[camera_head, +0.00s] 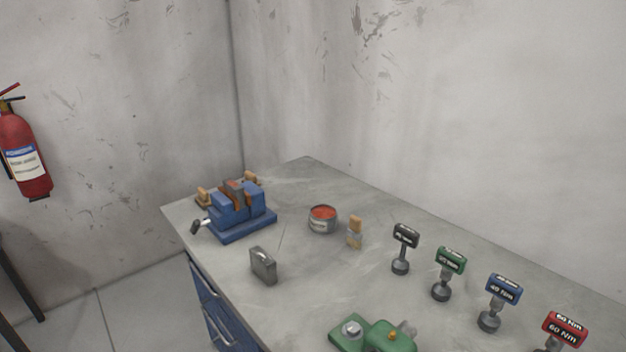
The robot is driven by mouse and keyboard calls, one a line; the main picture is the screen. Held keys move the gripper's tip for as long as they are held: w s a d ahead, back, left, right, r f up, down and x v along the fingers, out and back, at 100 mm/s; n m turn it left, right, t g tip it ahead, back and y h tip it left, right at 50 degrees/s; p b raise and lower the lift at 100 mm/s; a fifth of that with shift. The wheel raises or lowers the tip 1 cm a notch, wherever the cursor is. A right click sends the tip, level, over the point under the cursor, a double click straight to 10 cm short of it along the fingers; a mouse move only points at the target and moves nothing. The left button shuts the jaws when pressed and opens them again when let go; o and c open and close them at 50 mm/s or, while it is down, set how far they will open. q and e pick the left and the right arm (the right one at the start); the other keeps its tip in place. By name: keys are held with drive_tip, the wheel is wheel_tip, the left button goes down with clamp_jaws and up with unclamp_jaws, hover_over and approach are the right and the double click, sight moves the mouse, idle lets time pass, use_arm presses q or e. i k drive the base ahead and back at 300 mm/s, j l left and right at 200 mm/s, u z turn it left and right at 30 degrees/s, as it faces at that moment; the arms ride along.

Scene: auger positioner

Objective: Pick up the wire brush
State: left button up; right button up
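No wire brush can be picked out for certain at this size. A small tan and grey piece (355,232) stands upright on the grey workbench (330,280), just right of an open round tin (323,219) with orange-red contents; it could be a brush. Tan wooden parts (203,195) also show at the left and behind the blue vise (242,212), which partly hides them; whether they belong to a brush I cannot tell. Neither of my grippers is in view.
A grey metal block (263,266) stands near the bench's left edge. Several torque tools with coloured heads, one black (405,236), line the right side. A green fixture (375,337) is at the front. Walls close off the back. A fire extinguisher (24,155) hangs left.

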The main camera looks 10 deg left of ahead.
sight(248, 175)
drive_tip(key=i+j+z, duration=0.1)
drive_tip(key=j+z, duration=1.15)
